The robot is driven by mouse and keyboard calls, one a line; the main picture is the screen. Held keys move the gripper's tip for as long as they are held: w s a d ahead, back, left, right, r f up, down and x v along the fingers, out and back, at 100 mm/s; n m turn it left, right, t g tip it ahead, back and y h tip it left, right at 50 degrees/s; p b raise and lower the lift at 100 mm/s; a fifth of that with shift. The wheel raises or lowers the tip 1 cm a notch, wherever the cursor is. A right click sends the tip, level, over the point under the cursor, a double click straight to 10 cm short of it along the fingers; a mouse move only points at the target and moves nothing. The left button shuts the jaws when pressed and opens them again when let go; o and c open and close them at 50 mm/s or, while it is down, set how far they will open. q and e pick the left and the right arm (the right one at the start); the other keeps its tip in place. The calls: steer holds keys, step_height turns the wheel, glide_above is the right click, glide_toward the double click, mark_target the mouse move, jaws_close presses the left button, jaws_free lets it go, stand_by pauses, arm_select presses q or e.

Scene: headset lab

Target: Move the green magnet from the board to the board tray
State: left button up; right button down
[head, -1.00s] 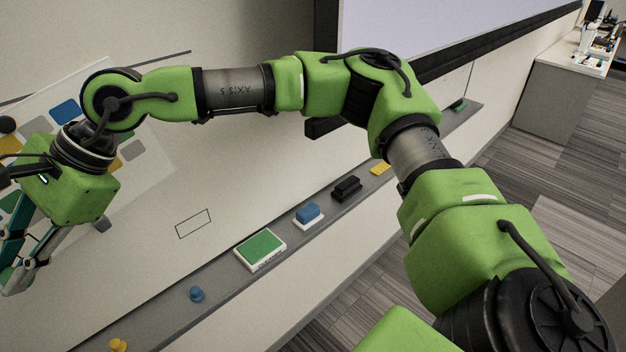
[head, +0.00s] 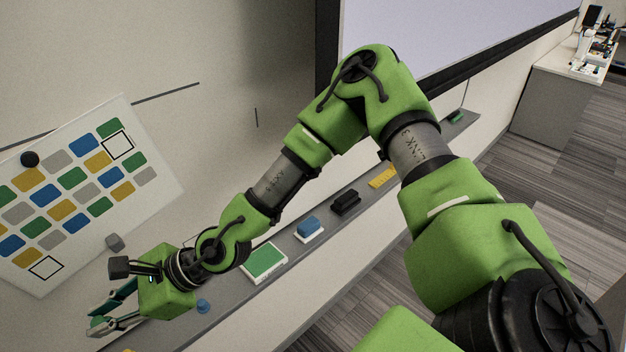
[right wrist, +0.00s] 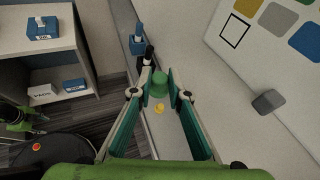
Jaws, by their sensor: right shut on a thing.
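My right gripper (head: 105,318) is low at the left in the head view, in front of the wall by the board tray. In the right wrist view its fingers (right wrist: 159,85) are shut on the green magnet (right wrist: 158,80), a small round knob. The magnet is off the board and appears above the board tray (right wrist: 160,130). The white board (head: 75,185) with coloured squares is up and left of the gripper. The tray is a long grey ledge (head: 328,216) in the head view. My left gripper is not in view.
A yellow magnet (right wrist: 159,108) lies below the held one. Grey and black magnets (head: 115,242) (head: 30,159) are on the board.

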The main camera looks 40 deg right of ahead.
steer(key=s+d+f+m+t+p, duration=0.4)
steer(key=s+d+f+m, duration=0.1)
steer(key=f, duration=0.6)
steer(key=shift+s+d+h+p, duration=0.3)
steer(key=shift+s+d+h, duration=0.1)
steer(key=shift+s+d, duration=0.45)
steer(key=shift+s+a, duration=0.1)
